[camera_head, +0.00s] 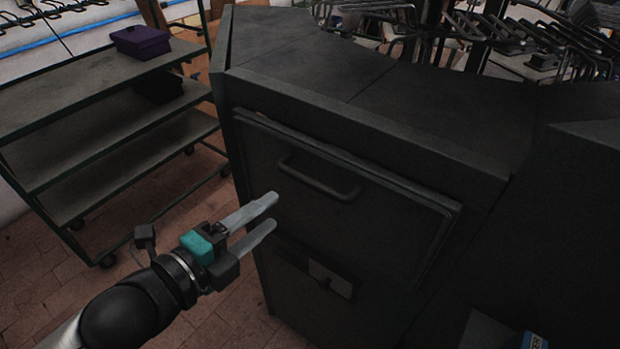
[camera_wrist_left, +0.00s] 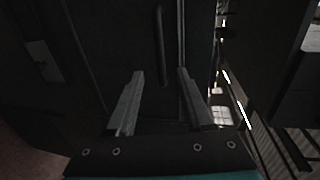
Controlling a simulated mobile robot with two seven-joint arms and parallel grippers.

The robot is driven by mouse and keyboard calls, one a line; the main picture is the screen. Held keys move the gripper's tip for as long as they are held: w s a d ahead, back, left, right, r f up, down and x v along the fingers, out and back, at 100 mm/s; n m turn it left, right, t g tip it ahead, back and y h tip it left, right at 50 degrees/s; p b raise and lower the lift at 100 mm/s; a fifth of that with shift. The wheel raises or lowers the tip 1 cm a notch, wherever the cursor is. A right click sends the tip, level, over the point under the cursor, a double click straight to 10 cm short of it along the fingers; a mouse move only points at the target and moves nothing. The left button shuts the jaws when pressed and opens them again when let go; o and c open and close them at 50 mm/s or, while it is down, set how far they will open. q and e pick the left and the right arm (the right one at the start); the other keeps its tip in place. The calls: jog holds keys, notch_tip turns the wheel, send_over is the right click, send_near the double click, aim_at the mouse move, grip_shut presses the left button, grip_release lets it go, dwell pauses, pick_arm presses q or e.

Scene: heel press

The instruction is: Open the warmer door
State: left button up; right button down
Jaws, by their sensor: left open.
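The warmer door (camera_head: 330,225) is a dark grey panel on the front of a dark cabinet, and it looks shut. A dark bar handle (camera_head: 318,180) runs across its upper part. The handle also shows in the left wrist view (camera_wrist_left: 163,45), beyond the fingers. My left gripper (camera_head: 272,212) is open and empty, in front of the door and to the lower left of the handle, apart from it. Its two grey fingers also show in the left wrist view (camera_wrist_left: 160,85). My right gripper is not in view.
A metal shelf rack (camera_head: 110,130) on wheels stands left of the cabinet, with a purple bin (camera_head: 141,41) on top. Black metal racks (camera_head: 530,40) stand behind the cabinet. A light plate (camera_head: 330,278) sits below the door. The brick floor (camera_head: 190,220) before the rack is clear.

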aim_at(308, 185)
pick_arm(q)
jog(key=p+x, duration=0.1)
jog(key=x, duration=1.1)
jog(key=shift+w+d, duration=0.1)
jog(key=shift+w, duration=0.05)
grip_shut()
dwell(1.2)
